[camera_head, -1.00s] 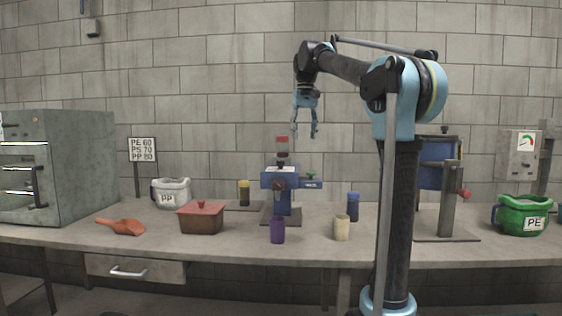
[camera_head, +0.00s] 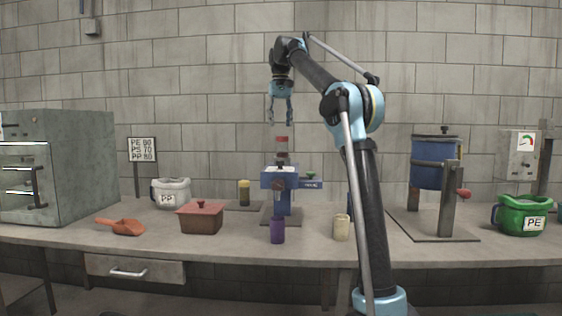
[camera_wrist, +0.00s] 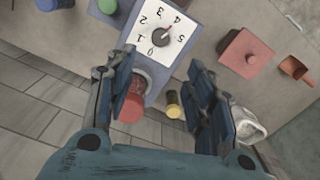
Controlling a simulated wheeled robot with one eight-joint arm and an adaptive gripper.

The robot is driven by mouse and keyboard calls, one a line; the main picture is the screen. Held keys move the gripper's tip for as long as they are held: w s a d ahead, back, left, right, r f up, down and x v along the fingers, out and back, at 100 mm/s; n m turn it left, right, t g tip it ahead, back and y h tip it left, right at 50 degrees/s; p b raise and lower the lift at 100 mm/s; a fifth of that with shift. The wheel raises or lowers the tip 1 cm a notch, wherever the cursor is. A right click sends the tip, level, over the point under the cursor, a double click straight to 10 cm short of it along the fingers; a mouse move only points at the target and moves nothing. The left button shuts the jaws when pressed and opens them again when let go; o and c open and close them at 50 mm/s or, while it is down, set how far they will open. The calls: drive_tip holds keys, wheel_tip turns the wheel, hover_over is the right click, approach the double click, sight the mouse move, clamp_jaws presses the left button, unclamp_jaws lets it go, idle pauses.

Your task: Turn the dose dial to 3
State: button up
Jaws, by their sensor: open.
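The dose dial (camera_wrist: 159,35) is a dark round knob on a white plate marked 0 to 5 in the wrist view. My gripper (camera_head: 281,122) hangs above the machine, pointing down, open and empty. In the wrist view its fingers (camera_wrist: 160,68) are spread, with the dial beyond them.
The machine's red top (camera_head: 281,140) is just below my gripper. Nearby stand a purple jar (camera_head: 277,230), a cream jar (camera_head: 341,229), a yellow-capped jar (camera_head: 244,193) and a red lidded box (camera_head: 201,217). A PP bucket (camera_head: 171,194) and orange scoop (camera_head: 121,227) are left.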

sight(280, 165)
wheel_tip(280, 165, down, 15)
drive_tip(key=shift+f, duration=0.15)
idle(0.5)
drive_tip(key=shift+c, duration=0.5)
drive_tip(key=shift+d, duration=0.1)
drive_tip(key=c, duration=1)
